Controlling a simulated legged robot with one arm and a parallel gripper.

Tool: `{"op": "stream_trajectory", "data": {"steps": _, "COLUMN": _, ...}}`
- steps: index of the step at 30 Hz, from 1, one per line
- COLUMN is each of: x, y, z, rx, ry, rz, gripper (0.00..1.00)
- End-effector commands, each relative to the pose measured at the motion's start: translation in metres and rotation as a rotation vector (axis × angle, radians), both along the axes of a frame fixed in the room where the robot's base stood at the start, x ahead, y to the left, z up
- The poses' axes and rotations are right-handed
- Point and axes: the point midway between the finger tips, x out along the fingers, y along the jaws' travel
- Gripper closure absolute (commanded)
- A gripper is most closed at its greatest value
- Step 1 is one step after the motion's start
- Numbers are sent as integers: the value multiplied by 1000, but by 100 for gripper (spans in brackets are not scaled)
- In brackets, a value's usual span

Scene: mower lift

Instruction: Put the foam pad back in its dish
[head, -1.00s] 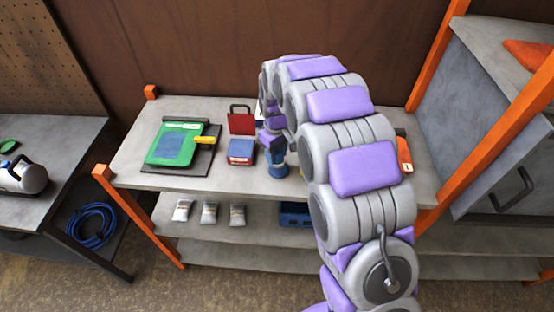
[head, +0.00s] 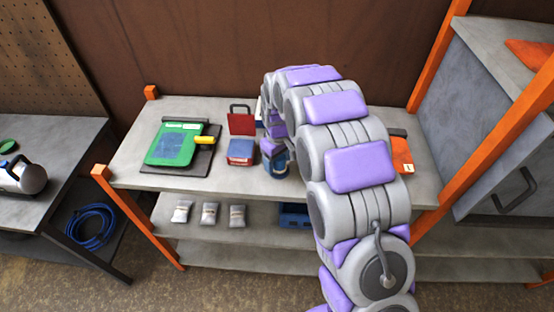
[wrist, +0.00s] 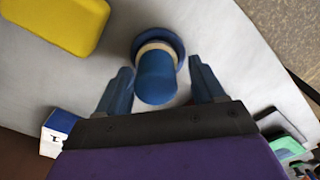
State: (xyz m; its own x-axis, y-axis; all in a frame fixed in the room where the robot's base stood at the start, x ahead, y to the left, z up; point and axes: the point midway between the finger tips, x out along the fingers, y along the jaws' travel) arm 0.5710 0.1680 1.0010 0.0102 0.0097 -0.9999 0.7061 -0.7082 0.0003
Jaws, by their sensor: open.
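In the wrist view an upright blue cylinder (wrist: 157,78) with a cream band rises from a round blue base (wrist: 178,46). My gripper (wrist: 158,70) is open around the cylinder, one blue finger on each side, with small gaps showing. In the head view this blue piece (head: 279,171) is on the bench top, partly covered by my gripper (head: 273,152). A yellow, rounded block (wrist: 62,20) lies at the wrist view's upper left; my arm hides that spot in the head view. I cannot tell for certain which piece is the foam pad and which the dish.
To the left on the bench are a red and blue box (head: 240,152), a red panel with a handle (head: 241,123) and a green tray (head: 172,146) on a dark board. An orange item (head: 401,155) lies at the right. Orange posts (head: 140,215) bound the bench.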

Motion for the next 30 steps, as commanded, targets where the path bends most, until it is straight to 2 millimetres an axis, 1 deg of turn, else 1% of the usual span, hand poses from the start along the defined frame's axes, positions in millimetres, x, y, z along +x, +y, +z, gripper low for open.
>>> {"op": "stream_trajectory", "data": {"steps": 7, "x": 0, "y": -1, "z": 2, "rx": 1, "ry": -1, "rz": 0, "gripper": 32}}
{"op": "stream_trajectory", "data": {"steps": 11, "x": 1, "y": 0, "z": 11, "rx": 1, "ry": -2, "rz": 0, "gripper": 32}}
{"op": "stream_trajectory", "data": {"steps": 14, "x": 0, "y": 0, "z": 24, "rx": 1, "ry": -4, "rz": 0, "gripper": 32}}
{"op": "stream_trajectory", "data": {"steps": 17, "x": 0, "y": 0, "z": 41, "rx": 0, "ry": -3, "rz": 0, "gripper": 32}}
{"op": "stream_trajectory", "data": {"steps": 24, "x": 1, "y": 0, "z": 91, "rx": 1, "ry": -6, "rz": 0, "gripper": 32}}
{"op": "stream_trajectory", "data": {"steps": 27, "x": 0, "y": -1, "z": 107, "rx": 0, "ry": -1, "rz": 0, "gripper": 32}}
{"op": "stream_trajectory", "data": {"steps": 30, "x": -1, "y": -1, "z": 117, "rx": 0, "ry": 0, "rz": -1, "gripper": 32}}
